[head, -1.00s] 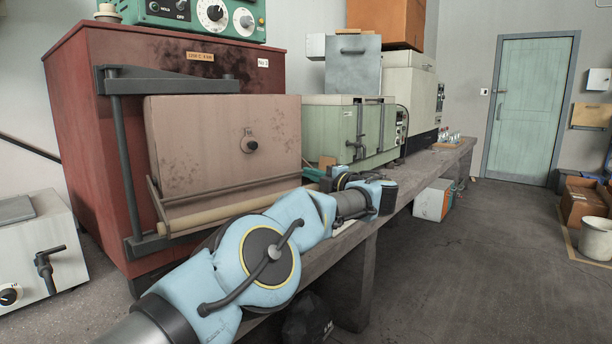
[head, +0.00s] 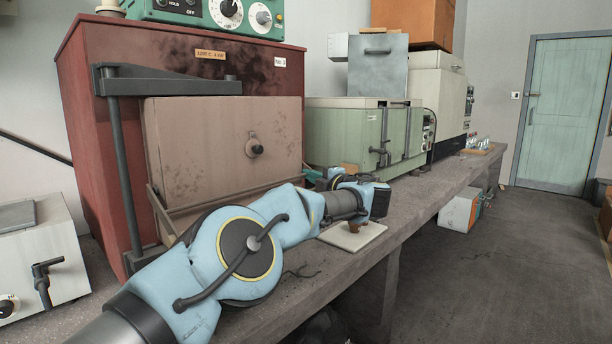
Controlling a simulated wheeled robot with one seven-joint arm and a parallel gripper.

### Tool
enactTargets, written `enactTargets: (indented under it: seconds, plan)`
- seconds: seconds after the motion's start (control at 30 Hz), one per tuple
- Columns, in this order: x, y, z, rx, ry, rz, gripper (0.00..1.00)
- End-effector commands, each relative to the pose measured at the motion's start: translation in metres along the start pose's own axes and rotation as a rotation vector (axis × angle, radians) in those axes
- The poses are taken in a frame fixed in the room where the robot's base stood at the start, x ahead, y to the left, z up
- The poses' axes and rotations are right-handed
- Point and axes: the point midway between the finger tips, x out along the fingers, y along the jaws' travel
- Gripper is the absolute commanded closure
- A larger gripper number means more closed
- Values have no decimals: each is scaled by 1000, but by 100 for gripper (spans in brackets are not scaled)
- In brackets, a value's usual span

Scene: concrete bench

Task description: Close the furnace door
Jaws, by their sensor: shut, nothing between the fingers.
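The furnace is a large dark red box (head: 97,150) on the left of the head view. Its pinkish-brown door (head: 210,140) has a round dark knob (head: 254,148) and stands in front of the red body. A grey bracket and upright rod (head: 125,160) run along the door's left side. The frame does not show clearly how wide any gap behind the door is. My blue arm crosses in front of the door's lower edge, with its wrist to the right of the door.
A green oven (head: 340,135) and a pale machine (head: 435,100) stand farther along the bench (head: 440,185). A pale tile (head: 355,238) lies on the bench below my wrist. A white box with a lever (head: 40,265) sits at left.

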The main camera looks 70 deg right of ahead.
Motion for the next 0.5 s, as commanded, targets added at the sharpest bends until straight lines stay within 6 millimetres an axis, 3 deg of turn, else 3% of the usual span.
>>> enactTargets:
  seconds: [0.03,0.1,0.5]
  plan:
    - [10,5,-4,-2,-3,9,100]
    - [11,6,-5,-3,-2,10,100]
    - [9,9,-5,-4,0,17,100]
